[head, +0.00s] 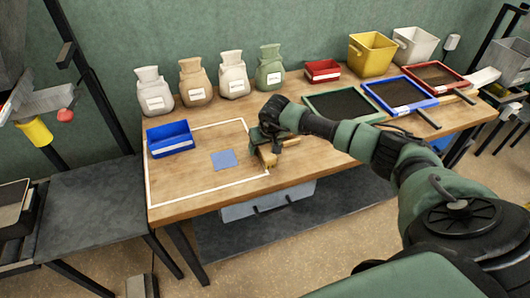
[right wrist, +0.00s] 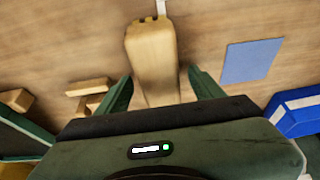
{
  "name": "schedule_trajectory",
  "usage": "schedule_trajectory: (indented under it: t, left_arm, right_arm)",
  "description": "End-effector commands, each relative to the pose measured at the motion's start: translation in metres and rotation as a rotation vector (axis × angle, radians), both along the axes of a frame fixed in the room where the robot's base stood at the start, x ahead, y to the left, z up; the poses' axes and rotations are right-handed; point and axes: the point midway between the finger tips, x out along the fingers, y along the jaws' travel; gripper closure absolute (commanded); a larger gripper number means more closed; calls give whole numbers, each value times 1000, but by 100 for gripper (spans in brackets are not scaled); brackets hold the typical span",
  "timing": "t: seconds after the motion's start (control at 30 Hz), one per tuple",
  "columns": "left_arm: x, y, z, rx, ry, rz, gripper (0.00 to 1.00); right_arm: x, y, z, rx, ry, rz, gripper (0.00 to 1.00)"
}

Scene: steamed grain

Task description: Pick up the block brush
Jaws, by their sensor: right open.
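The block brush (right wrist: 152,58), a long pale wooden block with dark marks at its far end, lies on the wooden table. In the right wrist view it reaches in between the two fingers of my right gripper (right wrist: 161,74), which are open with a gap on either side of it. In the head view my right gripper (head: 266,143) is low over the table's front part, and the block brush (head: 267,158) shows just below it, partly hidden. My left gripper is not in view.
Smaller wooden pieces (right wrist: 88,87) lie left of the brush in the right wrist view. A blue square (head: 224,160) and blue bin (head: 170,138) are to the left. Several sacks (head: 233,75) stand behind, and framed trays (head: 345,104) lie to the right.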

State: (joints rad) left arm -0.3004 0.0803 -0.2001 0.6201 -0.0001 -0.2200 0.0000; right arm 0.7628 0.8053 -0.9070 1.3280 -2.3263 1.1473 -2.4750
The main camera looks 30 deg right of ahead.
Motion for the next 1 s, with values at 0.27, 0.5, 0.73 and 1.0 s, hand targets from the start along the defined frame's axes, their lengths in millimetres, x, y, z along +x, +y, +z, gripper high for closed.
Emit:
schedule_trajectory:
  t: [0.27, 0.5, 0.73, 1.0]
  left_arm:
    - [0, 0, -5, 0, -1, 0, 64]
    - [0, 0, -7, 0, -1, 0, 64]
    - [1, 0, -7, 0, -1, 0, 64]
    - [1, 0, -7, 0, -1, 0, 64]
  right_arm:
    - [0, 0, -3, 0, 0, 0, 33]
    - [0, 0, -4, 0, 0, 0, 33]
    - [0, 0, -4, 0, 0, 0, 36]
    - [0, 0, -3, 0, -1, 0, 100]
